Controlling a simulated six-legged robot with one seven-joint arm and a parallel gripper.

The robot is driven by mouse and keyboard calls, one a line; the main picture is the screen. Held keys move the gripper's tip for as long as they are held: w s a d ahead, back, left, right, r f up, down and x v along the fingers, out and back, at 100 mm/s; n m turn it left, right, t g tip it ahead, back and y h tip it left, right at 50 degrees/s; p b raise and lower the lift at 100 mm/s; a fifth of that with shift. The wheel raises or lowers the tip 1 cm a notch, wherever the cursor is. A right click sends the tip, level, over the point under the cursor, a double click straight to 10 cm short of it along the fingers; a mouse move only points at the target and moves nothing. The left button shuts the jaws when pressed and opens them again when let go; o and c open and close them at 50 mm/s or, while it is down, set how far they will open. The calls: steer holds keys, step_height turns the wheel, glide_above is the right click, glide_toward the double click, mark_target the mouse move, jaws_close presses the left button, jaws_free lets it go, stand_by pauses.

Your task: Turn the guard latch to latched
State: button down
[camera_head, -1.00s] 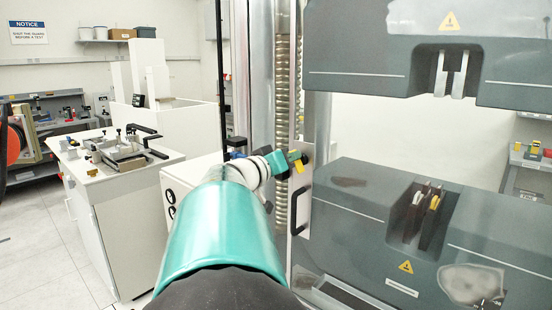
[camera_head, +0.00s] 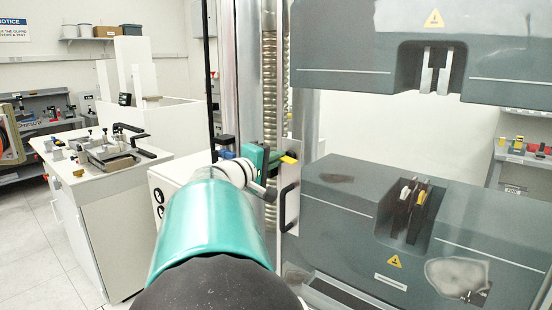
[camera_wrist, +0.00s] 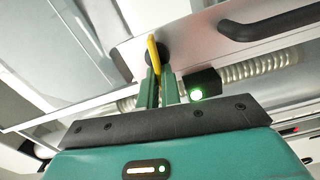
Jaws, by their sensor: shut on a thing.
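The guard latch is a yellow lever (camera_head: 289,159) on the upper part of the pale guard plate, above its black handle. In the head view it points roughly sideways to the right. In the wrist view the yellow lever (camera_wrist: 153,52) sits at a dark round pivot on the plate. My gripper (camera_head: 276,160) is at the latch, with its green fingers reaching in from the left. In the wrist view my gripper (camera_wrist: 157,72) is shut on the lever's near end. The fingers partly hide the lever.
The black handle (camera_head: 288,208) is just below the latch. A ribbed metal column (camera_head: 270,100) stands behind it. The grey testing machine (camera_head: 345,205) fills the right side. A white bench (camera_head: 100,210) with a fixture is at left, with open floor beside it.

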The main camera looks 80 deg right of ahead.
steer(key=shift+w+f+n, duration=0.1)
steer(key=shift+f+n, duration=0.05)
steer(key=shift+n, duration=0.65)
steer(key=c, duration=1.6)
jaws_free()
steer(key=v, duration=1.3)
steer(key=shift+w+a, duration=0.15)
steer(key=shift+a, duration=0.2)
